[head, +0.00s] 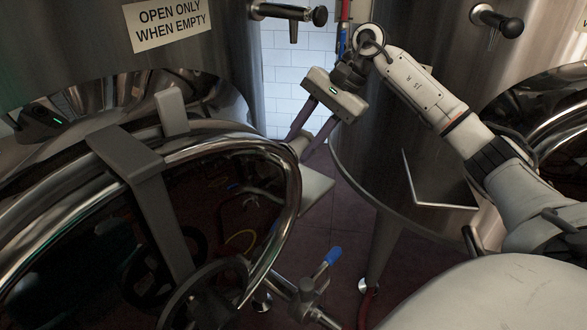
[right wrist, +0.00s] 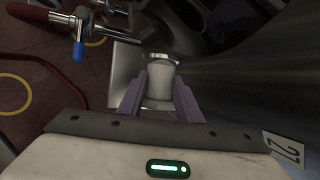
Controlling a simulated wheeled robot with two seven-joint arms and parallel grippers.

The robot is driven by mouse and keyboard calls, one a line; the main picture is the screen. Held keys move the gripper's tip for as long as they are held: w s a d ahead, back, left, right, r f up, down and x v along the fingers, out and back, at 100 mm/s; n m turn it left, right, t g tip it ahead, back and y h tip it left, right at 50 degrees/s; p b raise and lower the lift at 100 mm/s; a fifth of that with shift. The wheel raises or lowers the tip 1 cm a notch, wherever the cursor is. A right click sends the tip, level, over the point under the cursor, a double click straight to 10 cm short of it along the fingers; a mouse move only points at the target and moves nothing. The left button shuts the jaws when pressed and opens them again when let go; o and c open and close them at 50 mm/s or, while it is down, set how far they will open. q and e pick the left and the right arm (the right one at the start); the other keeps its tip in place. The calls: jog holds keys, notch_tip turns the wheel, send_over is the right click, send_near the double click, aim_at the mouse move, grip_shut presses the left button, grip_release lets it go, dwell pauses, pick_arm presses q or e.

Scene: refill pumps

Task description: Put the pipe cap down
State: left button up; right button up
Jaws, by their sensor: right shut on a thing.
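My right gripper (head: 308,143) reaches down between the two steel tanks, with its purple fingers pointing down and to the left. It is shut on the pipe cap (right wrist: 160,76), a pale, short cylinder with a metallic rim. My left gripper is not in view.
A large open round hatch (head: 290,190) with a grey bracket fills the left foreground. A valve with a blue handle (head: 326,260) is low in the middle. The right tank (head: 390,170) stands close to my right arm. Dark red floor shows between the tanks.

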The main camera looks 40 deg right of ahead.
jog(key=shift+s+f, duration=0.1)
jog(key=shift+f, duration=3.1)
jog(key=o, duration=1.2)
jog(key=shift+r, duration=0.3)
jog(key=v, duration=1.1)
jog(key=shift+r, duration=0.25)
jog(key=shift+s+d, duration=0.1)
jog(key=shift+d, duration=0.05)
